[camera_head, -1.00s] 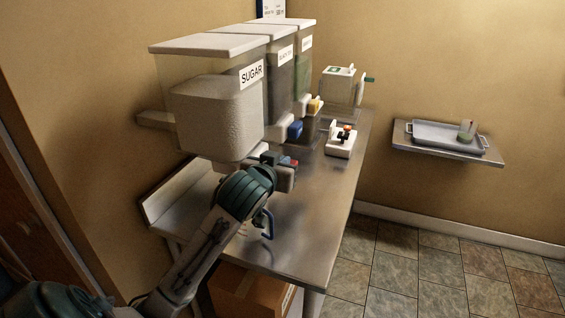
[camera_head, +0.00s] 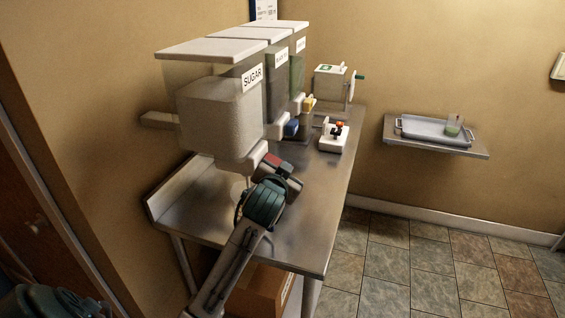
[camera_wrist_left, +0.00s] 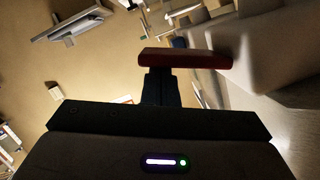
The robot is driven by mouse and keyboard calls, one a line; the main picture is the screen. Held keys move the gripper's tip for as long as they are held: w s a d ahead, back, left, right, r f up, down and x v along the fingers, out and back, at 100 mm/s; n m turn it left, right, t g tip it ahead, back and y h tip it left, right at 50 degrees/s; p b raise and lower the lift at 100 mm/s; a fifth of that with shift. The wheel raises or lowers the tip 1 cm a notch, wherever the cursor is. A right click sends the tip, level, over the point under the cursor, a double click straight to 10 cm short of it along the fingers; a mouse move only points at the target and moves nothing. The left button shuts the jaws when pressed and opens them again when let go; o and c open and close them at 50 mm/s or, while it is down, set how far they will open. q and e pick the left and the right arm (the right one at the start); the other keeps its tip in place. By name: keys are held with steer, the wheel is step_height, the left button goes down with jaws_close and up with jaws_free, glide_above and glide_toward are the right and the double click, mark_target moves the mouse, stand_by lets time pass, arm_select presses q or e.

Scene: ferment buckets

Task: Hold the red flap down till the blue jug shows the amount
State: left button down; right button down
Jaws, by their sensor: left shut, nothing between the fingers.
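The red flap (camera_head: 272,161) is at the spout of the nearest dispenser, labelled SUGAR (camera_head: 220,115). My left gripper (camera_head: 275,172) is at the flap, with its fingers closed and nothing between them. In the left wrist view the flap (camera_wrist_left: 185,59) lies across the tips of the dark closed fingers (camera_wrist_left: 160,84) and appears to touch them. How far the flap is pressed cannot be told. The blue jug is hidden behind my left wrist below the spout, so its level cannot be read. A faint pale streak shows under the dispenser. My right gripper is not in view.
Two more dispensers stand behind, with a blue flap (camera_head: 291,127) and a yellow flap (camera_head: 308,104). A white device with an orange top (camera_head: 334,136) and a cranked box (camera_head: 333,84) stand further back. A tray (camera_head: 412,134) lies on a wall shelf. The steel table's (camera_head: 310,215) right front is bare.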

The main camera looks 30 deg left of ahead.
arm_select(q)
steer(key=shift+f, duration=0.2)
steer(key=shift+s+m, duration=0.15)
steer(key=shift+m, duration=0.15)
steer(key=shift+f, duration=0.2)
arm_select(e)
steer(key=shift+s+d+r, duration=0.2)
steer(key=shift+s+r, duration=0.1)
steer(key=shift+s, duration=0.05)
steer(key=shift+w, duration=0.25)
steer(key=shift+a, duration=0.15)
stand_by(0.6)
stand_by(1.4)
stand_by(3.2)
